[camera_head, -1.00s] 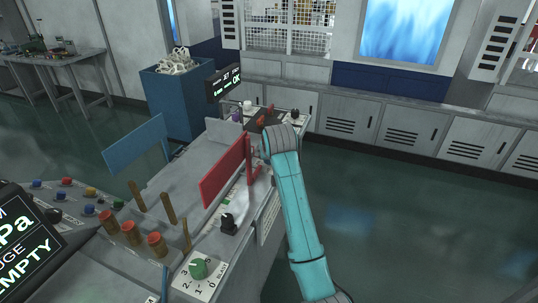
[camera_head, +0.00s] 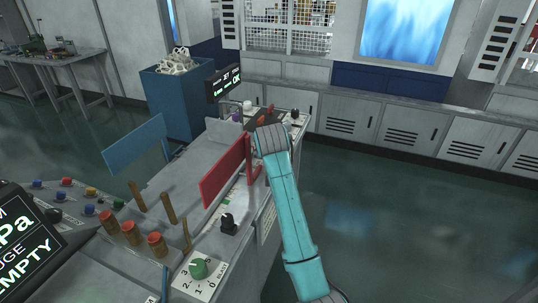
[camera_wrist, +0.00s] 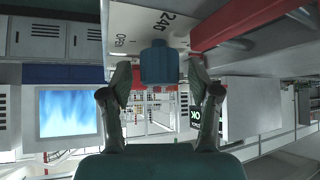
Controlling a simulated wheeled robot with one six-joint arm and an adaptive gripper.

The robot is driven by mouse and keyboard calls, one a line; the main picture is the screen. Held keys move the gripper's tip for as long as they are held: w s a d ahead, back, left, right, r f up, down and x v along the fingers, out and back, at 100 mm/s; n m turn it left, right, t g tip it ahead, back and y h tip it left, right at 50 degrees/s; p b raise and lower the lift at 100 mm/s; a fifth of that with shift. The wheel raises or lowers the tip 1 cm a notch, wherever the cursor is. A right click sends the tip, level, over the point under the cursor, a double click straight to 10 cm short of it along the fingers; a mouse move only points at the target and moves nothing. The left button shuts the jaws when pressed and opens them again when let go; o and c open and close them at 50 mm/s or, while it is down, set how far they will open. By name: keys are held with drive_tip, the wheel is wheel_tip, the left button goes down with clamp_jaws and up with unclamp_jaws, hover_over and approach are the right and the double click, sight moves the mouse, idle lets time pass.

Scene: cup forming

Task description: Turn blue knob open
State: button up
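The blue knob (camera_wrist: 159,66) shows in the wrist view, in front of a white plate (camera_wrist: 135,28) marked "OPEN" and "240". My gripper (camera_wrist: 160,78) is open, with one finger to the left of the knob and one to the right. A gap shows between each finger and the knob, and I cannot tell how far it reaches between the fingers in depth. In the head view the knob is not visible, and my teal arm and the red panel (camera_head: 222,172) hide most of my gripper.
The red panel stands on the machine beside my wrist; a red bar (camera_wrist: 235,22) shows close to the right finger in the wrist view. A blue panel (camera_head: 134,145), a black knob (camera_head: 229,222) and a green knob (camera_head: 199,268) are on the machine. Floor to the right is clear.

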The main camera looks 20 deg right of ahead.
drive_tip(key=v, duration=1.2)
drive_tip(key=shift+w, duration=0.1)
drive_tip(key=w+d+n+g+y, duration=0.4)
drive_tip(key=d+n+y, duration=0.45)
drive_tip(key=n, duration=0.55)
drive_tip(key=shift+y, duration=0.45)
drive_tip(key=x, duration=1.1)
drive_tip(key=shift+a+f, duration=0.15)
drive_tip(key=shift+f, duration=0.1)
drive_tip(key=c, duration=1.2)
